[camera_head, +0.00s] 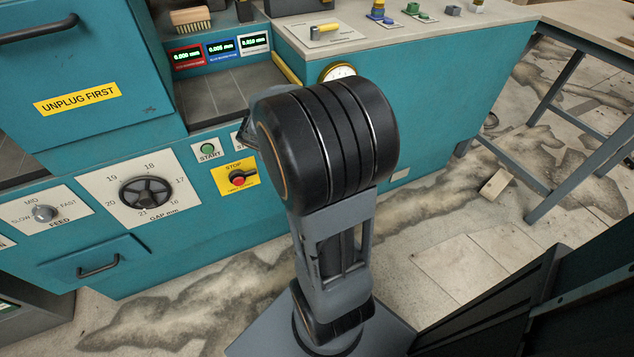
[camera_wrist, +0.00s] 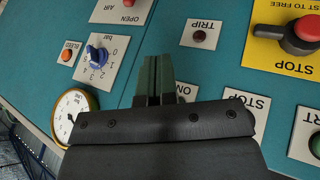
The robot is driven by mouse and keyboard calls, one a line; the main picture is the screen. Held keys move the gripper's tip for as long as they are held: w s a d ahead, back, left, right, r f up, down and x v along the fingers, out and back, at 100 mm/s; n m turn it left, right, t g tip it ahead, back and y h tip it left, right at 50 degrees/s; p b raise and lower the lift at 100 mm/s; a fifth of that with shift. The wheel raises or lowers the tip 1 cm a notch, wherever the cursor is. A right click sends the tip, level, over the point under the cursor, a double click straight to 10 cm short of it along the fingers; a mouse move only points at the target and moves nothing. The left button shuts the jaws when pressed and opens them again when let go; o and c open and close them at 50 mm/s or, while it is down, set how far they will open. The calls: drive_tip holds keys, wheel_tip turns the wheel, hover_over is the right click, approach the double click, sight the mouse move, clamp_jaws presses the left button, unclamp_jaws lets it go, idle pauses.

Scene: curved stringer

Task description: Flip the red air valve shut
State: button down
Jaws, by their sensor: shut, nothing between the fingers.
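In the wrist view my gripper (camera_wrist: 155,72) shows as two dark green fingers pressed together with nothing between them. It points at the teal panel. A white plate marked AIR and OPEN (camera_wrist: 124,12) is cut off by the top edge, beyond and left of my fingertips. My gripper is apart from both. In the head view my arm hides my gripper, and I cannot make out the valve there.
Near my fingers are a blue bar knob (camera_wrist: 97,55), a BLEED button (camera_wrist: 67,56), a TRIP lamp (camera_wrist: 199,36) and a round gauge (camera_wrist: 70,112). A red STOP switch (camera_wrist: 304,30) sits at right. A bench (camera_head: 590,40) stands at the right.

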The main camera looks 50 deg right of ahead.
drive_tip(key=s+b+x, duration=0.1)
drive_tip(key=b+x, duration=0.2)
drive_tip(key=x, duration=0.5)
drive_tip(key=shift+a+f+m, duration=0.25)
drive_tip(key=shift+f+m, duration=0.05)
drive_tip(key=shift+f, duration=0.15)
drive_tip(key=shift+w, duration=0.1)
drive_tip(key=d+f+b, duration=0.3)
drive_tip(key=d+f, duration=0.5)
drive_tip(key=d, duration=0.1)
drive_tip(key=shift+d, duration=0.2)
drive_tip(key=shift+w+r, duration=0.1)
drive_tip(key=shift+r, duration=0.05)
